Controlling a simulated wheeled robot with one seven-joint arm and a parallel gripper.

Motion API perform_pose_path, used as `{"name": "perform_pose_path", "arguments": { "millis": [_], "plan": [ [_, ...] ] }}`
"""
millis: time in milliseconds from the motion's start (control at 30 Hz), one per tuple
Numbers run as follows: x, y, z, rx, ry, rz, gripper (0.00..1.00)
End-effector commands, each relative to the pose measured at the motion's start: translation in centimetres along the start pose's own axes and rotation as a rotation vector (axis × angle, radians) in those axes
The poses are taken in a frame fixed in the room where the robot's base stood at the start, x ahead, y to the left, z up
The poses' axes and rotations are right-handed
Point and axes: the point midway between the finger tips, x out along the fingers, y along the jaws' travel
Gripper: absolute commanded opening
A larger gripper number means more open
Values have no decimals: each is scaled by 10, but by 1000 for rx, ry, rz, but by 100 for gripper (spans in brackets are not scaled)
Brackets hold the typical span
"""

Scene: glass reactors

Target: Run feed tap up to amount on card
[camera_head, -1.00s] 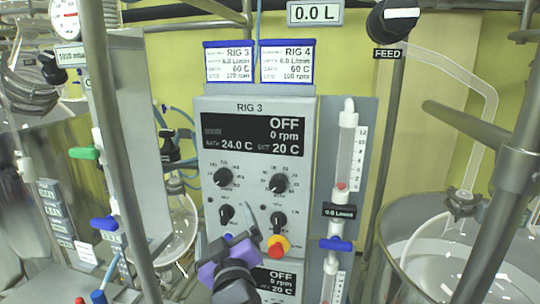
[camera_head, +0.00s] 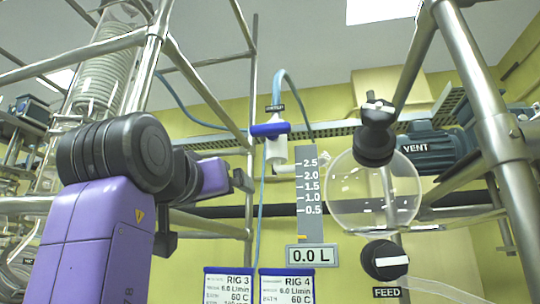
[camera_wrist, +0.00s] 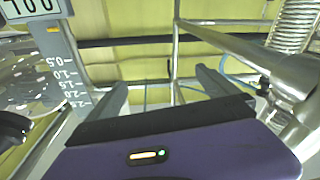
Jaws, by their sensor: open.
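The black feed tap (camera_head: 385,260) has a white bar lying level, above its FEED label (camera_head: 387,292). The round glass vessel (camera_head: 372,205) above it looks empty. The readout (camera_head: 312,257) shows 0.0 L under a scale (camera_head: 310,195) marked 0.5 to 2.5; the scale also shows upside down in the wrist view (camera_wrist: 70,72). The RIG 3 card (camera_head: 228,286) and RIG 4 card (camera_head: 286,286) are cut off at the bottom edge; their top lines are too small to read. My gripper (camera_head: 243,180) is open and empty, left of the scale, and shows in the wrist view (camera_wrist: 165,85).
A black VENT tap (camera_head: 375,130) sits on top of the vessel. A blue-handled valve (camera_head: 270,130) on a white fitting hangs close above my gripper. Metal frame posts (camera_head: 500,150) stand at the right, and more poles cross at the left beside a coiled glass condenser (camera_head: 105,75).

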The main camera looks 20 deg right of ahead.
Motion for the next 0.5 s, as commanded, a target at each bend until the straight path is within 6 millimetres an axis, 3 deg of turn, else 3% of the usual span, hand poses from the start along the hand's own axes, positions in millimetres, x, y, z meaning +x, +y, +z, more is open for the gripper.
{"name": "perform_pose_path", "arguments": {
  "millis": [33,200,333,500],
  "plan": [
    [-8,19,-27,36,-10,12,98],
    [-31,72,-82,124,-61,46,98],
    [-44,100,-104,169,-89,60,98],
    [-49,115,-114,191,-107,67,98]
  ]
}}
